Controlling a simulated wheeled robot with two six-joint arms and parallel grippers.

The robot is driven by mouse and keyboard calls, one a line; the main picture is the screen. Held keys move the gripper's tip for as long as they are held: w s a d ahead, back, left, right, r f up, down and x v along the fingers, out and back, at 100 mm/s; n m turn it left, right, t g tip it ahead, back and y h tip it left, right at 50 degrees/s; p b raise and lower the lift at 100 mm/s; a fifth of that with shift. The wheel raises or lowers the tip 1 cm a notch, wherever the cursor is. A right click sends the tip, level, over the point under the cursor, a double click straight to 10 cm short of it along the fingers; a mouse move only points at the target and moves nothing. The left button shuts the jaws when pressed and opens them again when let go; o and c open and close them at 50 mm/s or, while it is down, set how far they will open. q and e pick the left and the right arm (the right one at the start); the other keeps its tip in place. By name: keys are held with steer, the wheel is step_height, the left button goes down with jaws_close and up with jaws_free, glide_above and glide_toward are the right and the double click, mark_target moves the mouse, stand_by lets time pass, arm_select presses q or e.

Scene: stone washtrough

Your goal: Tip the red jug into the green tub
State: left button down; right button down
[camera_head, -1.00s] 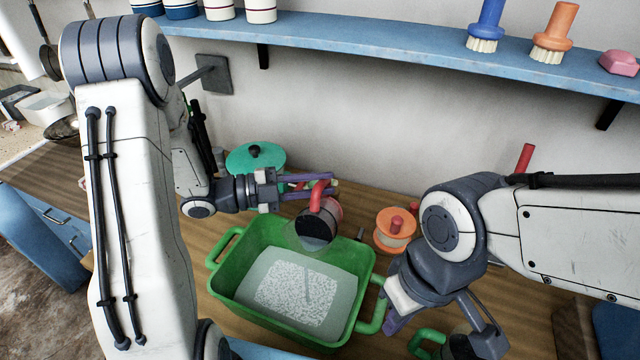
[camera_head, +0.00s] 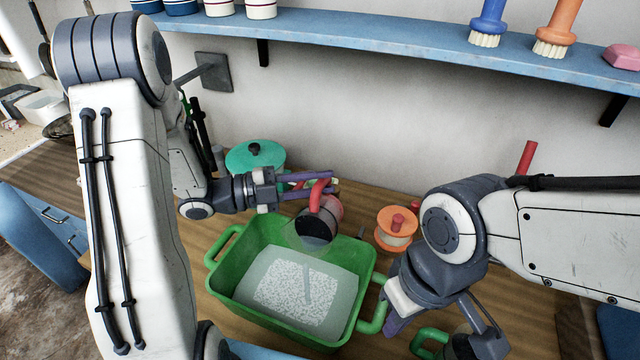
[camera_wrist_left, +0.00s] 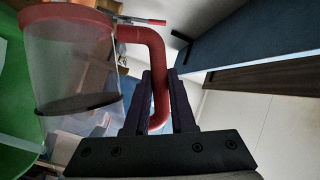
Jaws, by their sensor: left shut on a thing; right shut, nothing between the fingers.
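The red jug (camera_head: 331,211) has a clear body, a red rim and a red handle, with dark contents inside. My left gripper (camera_head: 322,184) is shut on its handle and holds it tilted over the back edge of the green tub (camera_head: 228,287), its mouth toward the tub. The jug (camera_wrist_left: 75,65) and its handle, between the purple fingers (camera_wrist_left: 160,105), also show in the left wrist view. The tub stands on the wooden counter with pale liquid and a speckled patch inside. My right gripper (camera_head: 394,322) is shut and empty beside the tub's right handle, partly hidden by its own wrist.
A teal lidded pot (camera_head: 254,158) stands behind the tub. An orange-lidded container (camera_head: 397,226) stands to its right. A green-handled vessel (camera_head: 430,342) is at the lower right, partly hidden. A blue shelf (camera_head: 380,42) with brushes runs along the wall.

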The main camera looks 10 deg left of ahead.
mark_target(314, 194)
arm_select(q)
steer(key=shift+s+f+m+b, duration=0.3)
steer(key=shift+s+m+b, duration=0.2)
steer(key=shift+b, duration=0.45)
steer(key=shift+s+r+h+b, duration=0.1)
steer(key=shift+s+h+b, duration=0.05)
steer(key=shift+h+b, duration=0.2)
steer(key=s+m+b, duration=0.1)
steer(key=b, duration=0.1)
steer(key=shift+b, duration=0.3)
steer(key=shift+s+m+h+b, duration=0.25)
steer(key=shift+s+m+b, duration=0.1)
steer(key=shift+m+b, duration=0.2)
steer(key=shift+r, duration=0.15)
